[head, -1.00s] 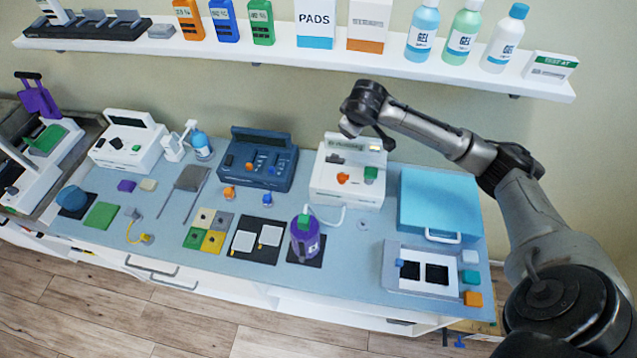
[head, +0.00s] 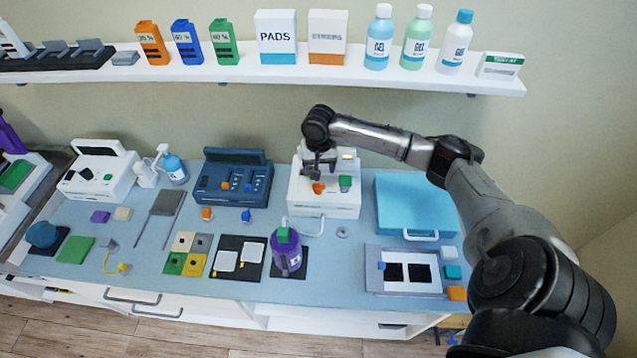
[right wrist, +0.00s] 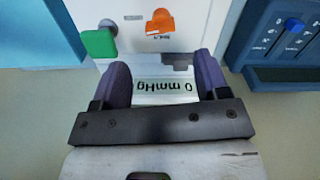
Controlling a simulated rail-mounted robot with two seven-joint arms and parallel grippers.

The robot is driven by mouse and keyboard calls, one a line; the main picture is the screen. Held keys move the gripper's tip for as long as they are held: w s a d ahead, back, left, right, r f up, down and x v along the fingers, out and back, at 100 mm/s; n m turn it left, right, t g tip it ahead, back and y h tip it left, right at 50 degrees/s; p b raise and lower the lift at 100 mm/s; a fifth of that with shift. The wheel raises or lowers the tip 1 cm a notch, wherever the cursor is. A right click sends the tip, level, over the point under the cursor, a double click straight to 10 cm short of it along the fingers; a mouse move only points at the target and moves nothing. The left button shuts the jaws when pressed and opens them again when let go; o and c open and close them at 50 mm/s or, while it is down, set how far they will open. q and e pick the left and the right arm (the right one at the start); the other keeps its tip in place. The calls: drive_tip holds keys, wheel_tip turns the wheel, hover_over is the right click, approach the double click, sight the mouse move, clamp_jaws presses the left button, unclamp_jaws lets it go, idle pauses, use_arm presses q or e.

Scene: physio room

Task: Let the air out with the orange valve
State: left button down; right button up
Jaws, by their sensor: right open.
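The orange valve (head: 319,188) is a small knob on the front of a white pressure unit (head: 338,205). It also shows in the right wrist view (right wrist: 160,22), beyond the fingertips, with a green knob (right wrist: 100,43) beside it. The unit's display (right wrist: 166,86) appears upside down between the fingers and reads 0 mmHg. My right gripper (head: 318,170) is above the unit, just behind the valve. Its two purple fingers (right wrist: 161,75) are apart with nothing held, and the valve is not between them. My left gripper is not in view.
A hose runs from the unit towards a purple piece with a green top (head: 288,255) in front. A dark blue device (head: 233,180) stands to the left, and a light blue case (head: 415,203) to the right. A loaded wall shelf (head: 250,78) hangs above.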

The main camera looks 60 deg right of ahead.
sight(319, 185)
wheel_tip(319, 185, down, 6)
drive_tip(key=shift+f, duration=0.9)
drive_tip(key=shift+c, duration=0.4)
